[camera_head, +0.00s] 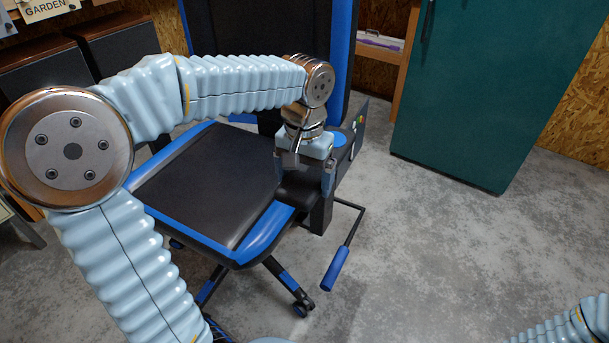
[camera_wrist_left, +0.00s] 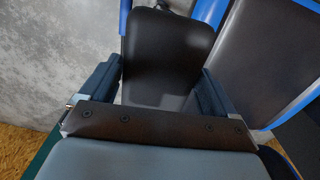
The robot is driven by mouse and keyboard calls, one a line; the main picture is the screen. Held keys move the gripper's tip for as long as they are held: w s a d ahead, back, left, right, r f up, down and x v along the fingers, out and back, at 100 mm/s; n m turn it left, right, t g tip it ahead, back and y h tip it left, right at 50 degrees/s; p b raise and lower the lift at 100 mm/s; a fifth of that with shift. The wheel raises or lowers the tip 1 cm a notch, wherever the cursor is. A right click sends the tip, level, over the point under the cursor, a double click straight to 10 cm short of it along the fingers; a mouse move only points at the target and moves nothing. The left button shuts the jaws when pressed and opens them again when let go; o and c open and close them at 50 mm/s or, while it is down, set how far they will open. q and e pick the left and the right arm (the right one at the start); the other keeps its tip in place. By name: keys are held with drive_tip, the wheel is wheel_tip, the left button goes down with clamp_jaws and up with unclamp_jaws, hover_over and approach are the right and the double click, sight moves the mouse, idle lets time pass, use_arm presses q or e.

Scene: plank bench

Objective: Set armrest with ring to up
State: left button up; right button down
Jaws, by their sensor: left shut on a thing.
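The armrest (camera_head: 298,192) is a dark padded arm on the right side of a black and blue chair (camera_head: 205,185). The pad lies roughly flat, close above the seat's right edge. My left gripper (camera_head: 304,178) comes down from above and is shut across the pad's width. In the left wrist view the dark pad (camera_wrist_left: 168,60) fills the space between my two fingers (camera_wrist_left: 156,92). My wrist hides part of the armrest. My right gripper is out of view.
A blue-handled lever (camera_head: 337,268) sticks out below the armrest. A panel with small coloured marks (camera_head: 361,122) stands behind it. The chair's backrest (camera_head: 340,50) rises behind. A teal cabinet (camera_head: 490,90) stands at right. The concrete floor (camera_head: 430,250) between is clear.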

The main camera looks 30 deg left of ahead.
use_arm(q)
wheel_tip(320, 180, up, 8)
drive_tip(key=p, duration=0.6)
drive_tip(key=shift+w+f, duration=0.1)
drive_tip(key=shift+c, duration=0.4)
drive_tip(key=shift+f, duration=0.1)
drive_tip(key=o, duration=1.3)
drive_tip(key=shift+c, duration=0.2)
drive_tip(key=shift+o, duration=0.2)
wheel_tip(320, 180, up, 14)
drive_tip(key=p, duration=0.2)
